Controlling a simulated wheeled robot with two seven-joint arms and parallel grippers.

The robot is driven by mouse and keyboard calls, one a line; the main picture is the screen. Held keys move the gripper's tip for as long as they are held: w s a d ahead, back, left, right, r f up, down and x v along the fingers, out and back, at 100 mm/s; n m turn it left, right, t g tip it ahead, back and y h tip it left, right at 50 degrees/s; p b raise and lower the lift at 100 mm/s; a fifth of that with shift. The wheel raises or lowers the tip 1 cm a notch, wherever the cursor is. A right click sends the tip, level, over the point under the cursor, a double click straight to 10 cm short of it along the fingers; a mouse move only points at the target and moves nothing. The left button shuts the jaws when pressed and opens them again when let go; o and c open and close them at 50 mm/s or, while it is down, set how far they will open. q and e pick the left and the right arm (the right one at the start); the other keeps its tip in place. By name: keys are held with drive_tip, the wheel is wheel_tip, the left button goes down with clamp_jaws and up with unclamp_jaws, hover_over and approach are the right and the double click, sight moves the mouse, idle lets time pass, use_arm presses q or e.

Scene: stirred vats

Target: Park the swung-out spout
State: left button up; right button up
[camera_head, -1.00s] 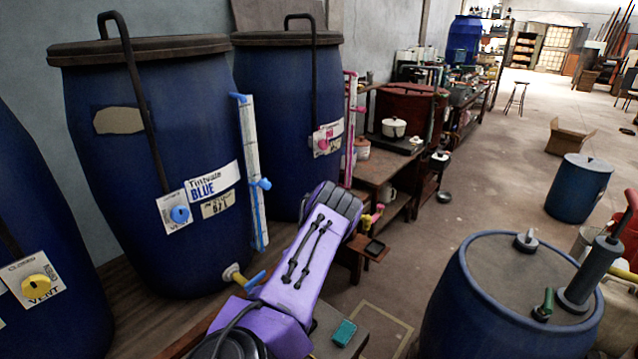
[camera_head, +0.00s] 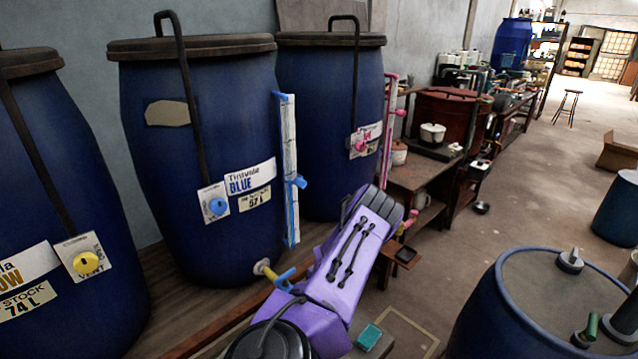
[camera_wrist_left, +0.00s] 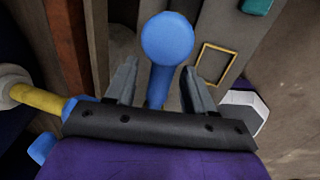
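The blue vat (camera_head: 215,130) stands on a wooden bench and carries a "Tintvale BLUE" label (camera_head: 250,178). A yellow pipe (camera_head: 268,271) comes out low on its front with a blue spout piece (camera_head: 283,280) on it. In the left wrist view the yellow pipe (camera_wrist_left: 40,100) enters from the left, and a blue stem with a round blue knob (camera_wrist_left: 167,38) stands up between the fingers of my left gripper (camera_wrist_left: 160,88). The fingers are spread, one on each side of the stem, with visible gaps. In the head view my purple arm hides this gripper. My right gripper is not in view.
A yellow-tapped vat (camera_head: 60,210) stands left and a pink-marked vat (camera_head: 325,110) right of the blue one. A pink and yellow spout (camera_head: 405,226) sticks out beyond my arm. A blue drum (camera_head: 530,310) stands on the floor front right. A teal block (camera_head: 369,337) lies nearby.

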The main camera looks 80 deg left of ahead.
use_arm(q)
wheel_tip(320, 180, up, 10)
drive_tip(key=w+d, duration=0.1)
drive_tip(key=shift+d+r, duration=0.15)
drive_tip(key=shift+d, duration=0.25)
idle(0.5)
